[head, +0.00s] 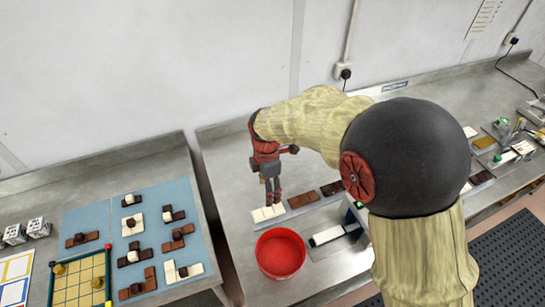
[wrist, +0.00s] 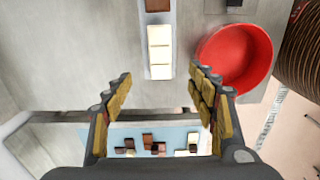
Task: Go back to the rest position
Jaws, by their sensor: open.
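My gripper (head: 272,192) hangs from my arm above the steel table, over the near end of a row of chocolate bars. In the wrist view my gripper (wrist: 165,90) is open, with its two padded fingers wide apart and nothing between them. A white bar (head: 268,213) lies just below the fingertips in the head view; it also shows in the wrist view (wrist: 160,52), ahead of the fingers and apart from them. Brown bars (head: 301,200) continue the row to the right.
A red bowl (head: 281,253) stands in front of the row. A dark-framed block with a white top (head: 328,235) is right of it. The left table holds a blue mat (head: 97,219) with several brown and white pieces and a yellow grid board (head: 80,282). A wall is behind.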

